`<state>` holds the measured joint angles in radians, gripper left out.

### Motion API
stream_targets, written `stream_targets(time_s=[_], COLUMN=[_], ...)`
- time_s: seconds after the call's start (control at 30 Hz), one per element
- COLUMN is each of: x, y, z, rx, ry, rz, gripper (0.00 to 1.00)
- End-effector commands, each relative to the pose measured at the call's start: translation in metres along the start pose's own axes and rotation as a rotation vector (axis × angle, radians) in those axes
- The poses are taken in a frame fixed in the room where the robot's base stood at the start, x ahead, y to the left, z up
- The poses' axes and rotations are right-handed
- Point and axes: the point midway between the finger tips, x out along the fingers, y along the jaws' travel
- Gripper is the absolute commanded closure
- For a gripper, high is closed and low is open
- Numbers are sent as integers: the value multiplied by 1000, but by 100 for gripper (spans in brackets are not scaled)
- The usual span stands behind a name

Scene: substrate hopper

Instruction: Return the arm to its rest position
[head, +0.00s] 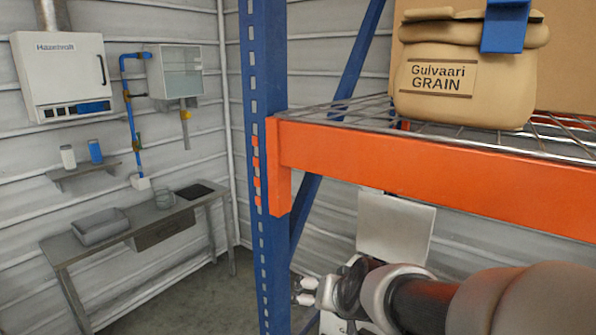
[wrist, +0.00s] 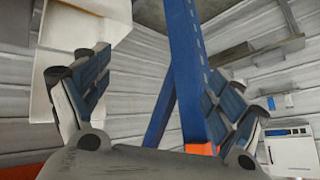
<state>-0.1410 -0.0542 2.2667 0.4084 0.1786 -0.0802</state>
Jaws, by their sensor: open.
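My gripper (head: 305,291) shows low in the head view, beside the blue rack upright (head: 263,180) and below the orange shelf beam (head: 420,172). My arm reaches in from the lower right. In the wrist view the two fingers of my gripper (wrist: 163,85) are spread wide with nothing between them. The blue upright (wrist: 187,60) shows behind that gap. I cannot tell how far the fingers are from it.
A Gulvaari grain sack (head: 465,75) with a blue clip (head: 505,25) sits on the wire shelf. A pale panel (head: 395,225) stands behind my arm. A bench (head: 150,215) with a grey tray (head: 100,227) and a white oven (head: 62,75) are at left. Floor between bench and rack is clear.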

Motion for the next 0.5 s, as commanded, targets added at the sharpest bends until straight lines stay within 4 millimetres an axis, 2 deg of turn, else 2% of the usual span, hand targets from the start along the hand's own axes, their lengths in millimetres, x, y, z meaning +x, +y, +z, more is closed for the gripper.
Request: stream_targets(time_s=[0.03,0.2,0.3,0.4,0.5], x=[-18,-76,-103,-123,-136], y=[8,41,65,86,100], z=[20,91,134,170,193], rx=[-26,-112,-148,-170,-182], ry=[-24,-144,-210,-261,-298], rz=[-1,42,91,141,180], gripper=[13,13,13,13,13])
